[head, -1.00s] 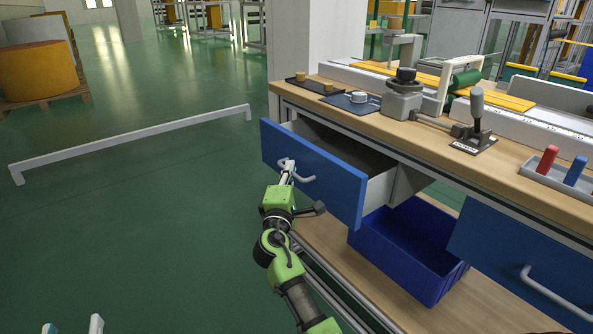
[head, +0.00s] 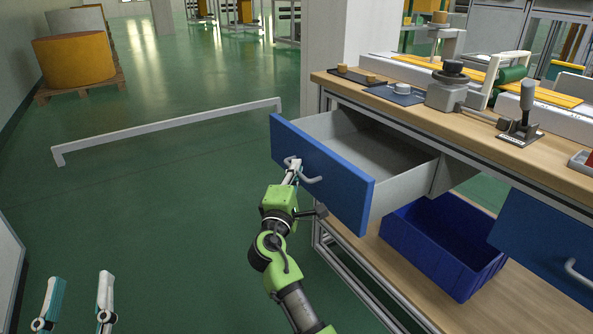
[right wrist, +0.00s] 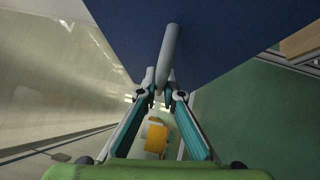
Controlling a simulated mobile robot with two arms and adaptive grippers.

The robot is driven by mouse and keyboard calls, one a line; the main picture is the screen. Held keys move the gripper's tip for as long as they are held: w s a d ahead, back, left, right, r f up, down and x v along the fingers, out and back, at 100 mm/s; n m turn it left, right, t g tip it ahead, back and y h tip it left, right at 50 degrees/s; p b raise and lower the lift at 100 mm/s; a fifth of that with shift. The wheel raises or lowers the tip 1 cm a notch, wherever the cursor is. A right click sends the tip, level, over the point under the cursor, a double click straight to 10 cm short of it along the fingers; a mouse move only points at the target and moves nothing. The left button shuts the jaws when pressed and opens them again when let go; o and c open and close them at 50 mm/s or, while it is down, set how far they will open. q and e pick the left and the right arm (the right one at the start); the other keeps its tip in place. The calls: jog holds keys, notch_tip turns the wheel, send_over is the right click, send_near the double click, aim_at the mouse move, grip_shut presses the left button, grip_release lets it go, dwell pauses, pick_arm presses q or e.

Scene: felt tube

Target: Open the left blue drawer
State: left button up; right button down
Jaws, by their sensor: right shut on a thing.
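The left blue drawer (head: 318,172) is pulled out of the workbench, and its empty grey inside (head: 375,150) shows. Its light handle (head: 312,179) is on the blue front. My right gripper (head: 292,166) is at the handle, and in the right wrist view my right gripper (right wrist: 162,96) has its fingers shut on the handle bar (right wrist: 168,52). My left gripper (head: 77,290) is at the lower left, with its two fingers wide apart and nothing between them, far from the drawer.
A second blue drawer (head: 545,235) is on the right, with its handle. A blue bin (head: 440,245) stands on the lower shelf. The wooden benchtop (head: 420,112) holds a dark tray and a lever device. A low white rail (head: 170,125) crosses the green floor on the left.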

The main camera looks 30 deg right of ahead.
jog(key=c, duration=2.4)
grip_release()
jog(key=shift+c, duration=0.2)
jog(key=v, duration=0.7)
jog(key=shift+s, duration=0.25)
jog(key=shift+a+f, duration=0.1)
jog(key=shift+f, duration=0.05)
